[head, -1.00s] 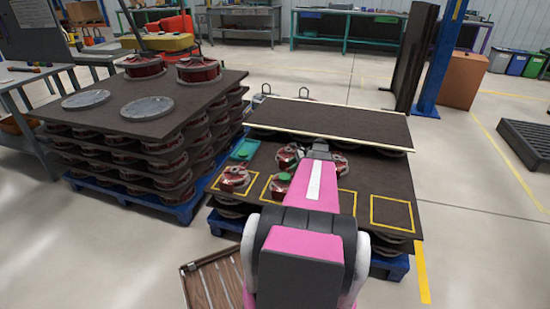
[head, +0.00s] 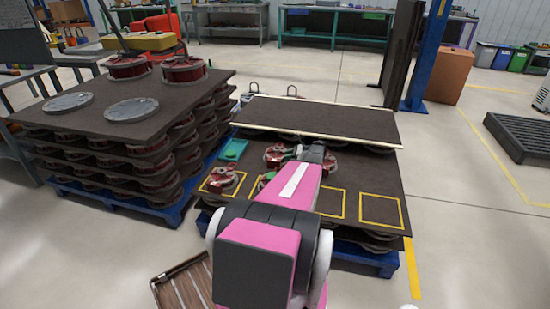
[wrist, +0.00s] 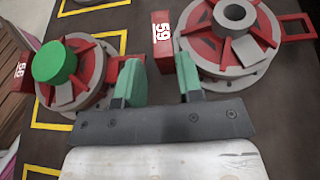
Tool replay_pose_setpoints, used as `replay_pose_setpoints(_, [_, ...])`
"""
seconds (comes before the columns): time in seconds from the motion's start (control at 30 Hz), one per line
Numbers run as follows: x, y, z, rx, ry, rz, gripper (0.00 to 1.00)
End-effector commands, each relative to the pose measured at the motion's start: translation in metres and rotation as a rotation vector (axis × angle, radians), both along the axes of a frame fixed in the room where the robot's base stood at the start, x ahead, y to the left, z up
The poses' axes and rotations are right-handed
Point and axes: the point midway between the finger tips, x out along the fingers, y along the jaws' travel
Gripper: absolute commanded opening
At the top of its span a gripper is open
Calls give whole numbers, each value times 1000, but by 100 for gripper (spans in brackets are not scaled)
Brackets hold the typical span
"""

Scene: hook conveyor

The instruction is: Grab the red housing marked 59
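In the wrist view the red housing marked 59 (wrist: 222,40) lies at the upper right, a grey ring with red ribs and a central hub. Its red block (wrist: 163,42) with the white 59 points toward my gripper. My gripper (wrist: 159,78) is open, its two green fingertips apart, with the block's near end showing between them. I cannot tell whether they are level with the block; no contact is clear. In the head view my gripper (head: 314,152) is small and mostly hidden by my arm. The numbers are too small to read there.
Another red housing (wrist: 82,88) with a green cap, its tag perhaps 56, sits left in the wrist view. A dark raised panel (head: 320,119) lies behind the housings. A taller stack (head: 120,115) stands left. Yellow-outlined squares (head: 380,209) at right are empty.

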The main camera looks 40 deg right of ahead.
Motion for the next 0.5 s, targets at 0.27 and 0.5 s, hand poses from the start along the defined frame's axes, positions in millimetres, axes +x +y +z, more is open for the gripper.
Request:
replay_pose_setpoints(0.27, [17, 15, -11, -1, 0, 1, 34])
replay_pose_setpoints(0.5, [35, 31, -27, -1, 1, 3, 34])
